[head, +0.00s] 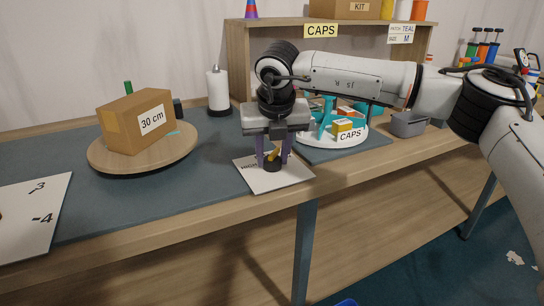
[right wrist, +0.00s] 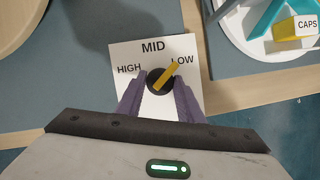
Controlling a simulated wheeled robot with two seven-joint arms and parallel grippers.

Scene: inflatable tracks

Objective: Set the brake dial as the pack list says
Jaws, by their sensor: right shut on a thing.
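The brake dial is a black round knob (head: 272,166) with a yellow pointer, on a white plate (head: 292,178) near the table's front edge. In the right wrist view the plate (right wrist: 125,52) reads HIGH at left, MID at top and LOW at right. The yellow pointer (right wrist: 170,71) points up and right, close to the LOW label. My right gripper (head: 273,158) is above the plate, its purple fingers shut on the knob (right wrist: 153,81) from both sides. A small card at the shelf's right (head: 400,33) reads PATCH TEAL, SIZE M; no brake setting is legible on it. My left gripper is not visible.
A brown box marked 30 cm (head: 139,120) sits on a round wooden board (head: 105,158) at left. A white dish (head: 330,143) with teal parts and a CAPS box stands right of the dial. A grey container (head: 408,125) is farther right. The mat left of the dial is clear.

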